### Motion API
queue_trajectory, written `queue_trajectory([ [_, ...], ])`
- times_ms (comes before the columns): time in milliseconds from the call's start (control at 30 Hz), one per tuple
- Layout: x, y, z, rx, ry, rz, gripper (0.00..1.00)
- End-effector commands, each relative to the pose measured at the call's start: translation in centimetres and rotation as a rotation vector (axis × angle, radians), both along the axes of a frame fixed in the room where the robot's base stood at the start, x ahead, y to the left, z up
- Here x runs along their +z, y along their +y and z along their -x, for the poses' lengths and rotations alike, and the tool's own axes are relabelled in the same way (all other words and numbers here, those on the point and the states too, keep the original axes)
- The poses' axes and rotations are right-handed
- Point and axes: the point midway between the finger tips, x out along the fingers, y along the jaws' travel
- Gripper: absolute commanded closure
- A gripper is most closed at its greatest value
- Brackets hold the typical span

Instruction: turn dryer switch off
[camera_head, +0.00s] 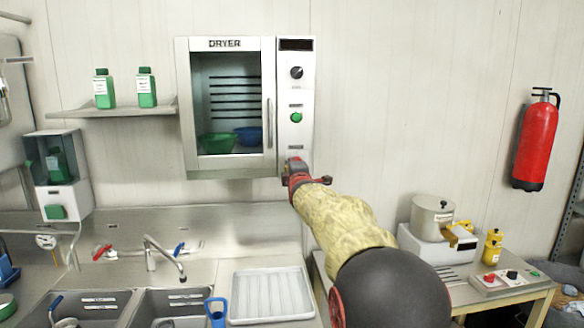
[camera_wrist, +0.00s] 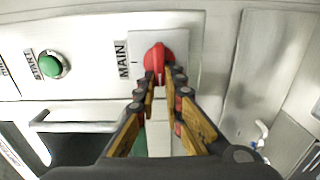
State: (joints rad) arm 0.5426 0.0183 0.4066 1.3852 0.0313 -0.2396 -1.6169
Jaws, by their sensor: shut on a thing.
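The dryer (camera_head: 226,108) hangs on the wall, with a control panel (camera_head: 296,80) on its right side. Its red main switch (camera_wrist: 158,60) sits beside the "MAIN" label in the wrist view. My gripper (camera_wrist: 160,82) is at the switch, its two fingertips closed on the switch's knob from both sides. In the head view my gripper (camera_head: 296,168) is at the bottom of the control panel and hides the switch. The green start button (camera_wrist: 50,64) is beside the switch in the wrist view, and above my gripper in the head view (camera_head: 296,118).
The dryer door handle (camera_head: 270,122) is left of the panel. A shelf (camera_head: 118,110) with green bottles is further left. Below are sinks, a tap (camera_head: 165,256) and a white tray (camera_head: 270,294). A pot (camera_head: 432,216) stands at right.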

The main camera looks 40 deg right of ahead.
Motion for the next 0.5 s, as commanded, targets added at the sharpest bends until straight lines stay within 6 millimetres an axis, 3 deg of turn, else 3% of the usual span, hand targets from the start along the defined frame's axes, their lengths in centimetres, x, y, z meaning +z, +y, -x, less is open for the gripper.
queue_trajectory([
  [167,-0.06,0.03,-0.03,0.001,0.001,0.0,1.0],
  [200,-0.06,0.03,-0.03,0.001,0.001,0.0,0.89],
  [500,-0.05,0.01,-0.02,0.0,0.001,-0.001,0.72],
])
